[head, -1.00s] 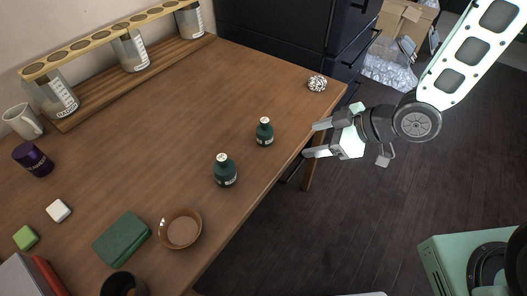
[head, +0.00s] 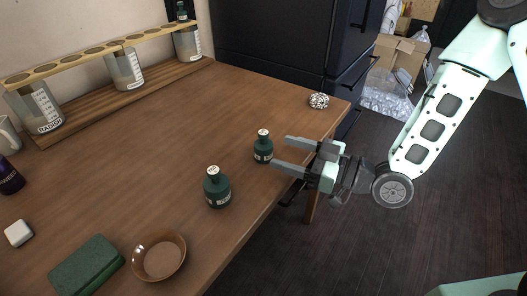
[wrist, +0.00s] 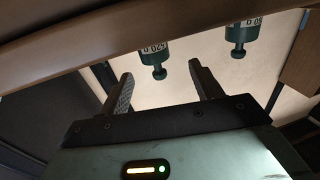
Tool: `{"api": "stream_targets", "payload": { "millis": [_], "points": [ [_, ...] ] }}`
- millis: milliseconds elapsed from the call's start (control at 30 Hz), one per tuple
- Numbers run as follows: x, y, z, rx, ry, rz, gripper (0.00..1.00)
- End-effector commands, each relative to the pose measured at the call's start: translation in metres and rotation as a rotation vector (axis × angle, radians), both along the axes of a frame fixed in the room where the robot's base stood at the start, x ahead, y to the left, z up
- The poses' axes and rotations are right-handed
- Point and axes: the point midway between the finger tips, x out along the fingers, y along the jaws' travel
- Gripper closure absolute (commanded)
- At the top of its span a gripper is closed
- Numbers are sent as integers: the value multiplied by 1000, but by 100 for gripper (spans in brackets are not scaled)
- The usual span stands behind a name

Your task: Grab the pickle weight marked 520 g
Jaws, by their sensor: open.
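Two dark green, bottle-shaped weights with pale-topped knobs stand upright on the wooden table. The farther weight (head: 263,150) is just left of my gripper (head: 280,152). The nearer weight (head: 217,190) stands toward the front left. In the wrist view things appear upside down. The left weight there (wrist: 154,57) has a label that seems to read 520 g and lines up between my fingertips (wrist: 162,70); it looks like the farther one. The right weight (wrist: 240,32) has a partly cut label ending in 0 g. My gripper is open and empty, its fingers pointing at the farther weight without visibly touching it.
A brown bowl (head: 159,258) and a green block (head: 87,266) lie at the front left. A crumpled silvery ball (head: 319,101) is near the far right corner. A wooden rack (head: 100,100) with labelled jars lines the wall; a small dark green object (head: 182,12) stands on it.

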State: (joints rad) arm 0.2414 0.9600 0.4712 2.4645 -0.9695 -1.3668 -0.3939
Motion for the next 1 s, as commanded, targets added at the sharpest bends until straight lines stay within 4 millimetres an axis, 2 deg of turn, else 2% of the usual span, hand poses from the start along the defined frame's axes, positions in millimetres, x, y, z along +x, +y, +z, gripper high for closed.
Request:
{"api": "stream_targets", "payload": {
  "millis": [100,367,700,967,1000],
  "points": [
    [9,18,0,0,-1,1,35],
    [18,33,-1,0,1,0,35],
    [43,69,-4,0,0,1,35],
    [44,72,-4,0,1,-1,35],
    [44,72,-4,0,1,-1,38]
  ]
}}
